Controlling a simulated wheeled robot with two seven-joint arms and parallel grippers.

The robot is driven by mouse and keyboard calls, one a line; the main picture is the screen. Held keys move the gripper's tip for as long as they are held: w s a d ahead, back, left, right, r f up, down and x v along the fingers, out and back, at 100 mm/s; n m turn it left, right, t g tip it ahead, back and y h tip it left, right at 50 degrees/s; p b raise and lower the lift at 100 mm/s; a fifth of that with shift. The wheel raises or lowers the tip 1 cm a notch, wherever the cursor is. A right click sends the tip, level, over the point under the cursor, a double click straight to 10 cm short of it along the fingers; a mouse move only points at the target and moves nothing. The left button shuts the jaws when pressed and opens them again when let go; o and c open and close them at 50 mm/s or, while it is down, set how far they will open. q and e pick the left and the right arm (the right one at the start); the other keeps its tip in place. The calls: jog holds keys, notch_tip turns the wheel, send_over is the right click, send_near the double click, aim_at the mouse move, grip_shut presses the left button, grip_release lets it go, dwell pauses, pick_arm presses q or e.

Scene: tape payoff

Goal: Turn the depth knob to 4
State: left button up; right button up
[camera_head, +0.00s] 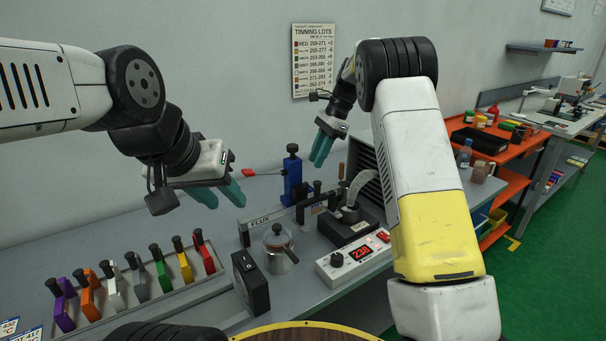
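No label reading "depth" is legible, so I cannot tell for sure which knob is the depth knob. A black knob (292,148) tops a blue upright post (293,180) at the back of the bench; its scale cannot be read. Another black knob (337,260) is on the white control box (357,261), beside a red display that seems to read 238. My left gripper (220,194) is open and empty, left of the blue post. My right gripper (321,150) hangs right of the post, apart from it, with its teal fingers close together and nothing visible between them.
A rack with several coloured handled tools (190,262) stands at the left. A lidded metal pot (280,250), a black box (250,283) and a FLUX-labelled holder (268,220) stand mid-bench. A red-tipped rod (250,173) sticks out left of the post. A wall chart (314,60) hangs behind.

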aim_at(305, 183)
jog(key=x, duration=0.8)
jog(key=shift+w, duration=0.1)
grip_shut()
